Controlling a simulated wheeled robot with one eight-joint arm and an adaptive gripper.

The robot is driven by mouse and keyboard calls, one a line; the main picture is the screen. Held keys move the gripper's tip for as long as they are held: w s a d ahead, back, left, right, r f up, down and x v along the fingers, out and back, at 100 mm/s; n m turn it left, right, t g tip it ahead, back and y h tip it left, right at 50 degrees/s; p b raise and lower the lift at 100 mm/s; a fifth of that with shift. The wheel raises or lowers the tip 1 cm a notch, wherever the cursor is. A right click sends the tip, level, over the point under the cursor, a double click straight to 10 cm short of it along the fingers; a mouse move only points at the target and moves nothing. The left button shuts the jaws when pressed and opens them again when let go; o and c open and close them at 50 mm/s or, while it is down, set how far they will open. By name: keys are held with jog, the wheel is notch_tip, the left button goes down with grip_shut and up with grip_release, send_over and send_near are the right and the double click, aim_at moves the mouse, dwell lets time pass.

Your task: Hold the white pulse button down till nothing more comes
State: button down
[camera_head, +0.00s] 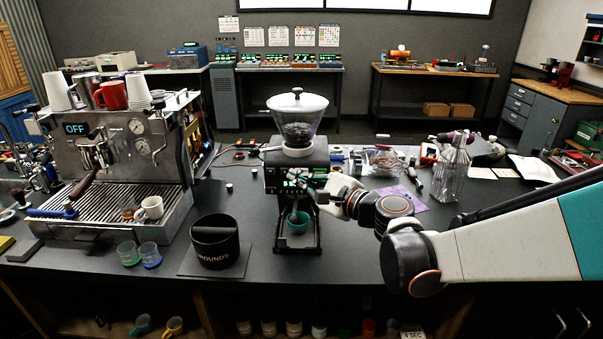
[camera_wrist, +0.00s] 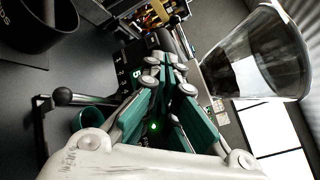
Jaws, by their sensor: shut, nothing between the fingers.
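The black coffee grinder (camera_head: 283,178) stands on the dark bench, with a clear hopper of dark beans (camera_head: 297,122) under a white lid. My gripper (camera_head: 312,183) is at the front of the grinder's upper body, its fingers pointing at the front panel. In the wrist view the green-padded fingers (camera_wrist: 172,82) come together at the tips, with nothing seen between them. A green light (camera_wrist: 154,126) shows between the finger linkages. The white pulse button cannot be made out; my fingers cover that part of the panel. A teal cup (camera_head: 299,222) sits below the grinder's outlet.
A black grounds bin (camera_head: 215,242) stands left of the grinder, with two small glasses (camera_head: 139,254) beyond it. The espresso machine (camera_head: 120,160) reads OFF at the far left. A clear bottle (camera_head: 452,167) stands to the right, behind my arm.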

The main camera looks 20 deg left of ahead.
jog(key=s, duration=0.2)
jog(key=s+d, duration=0.1)
jog(key=s, duration=0.1)
jog(key=shift+s, duration=0.4)
dwell(0.4)
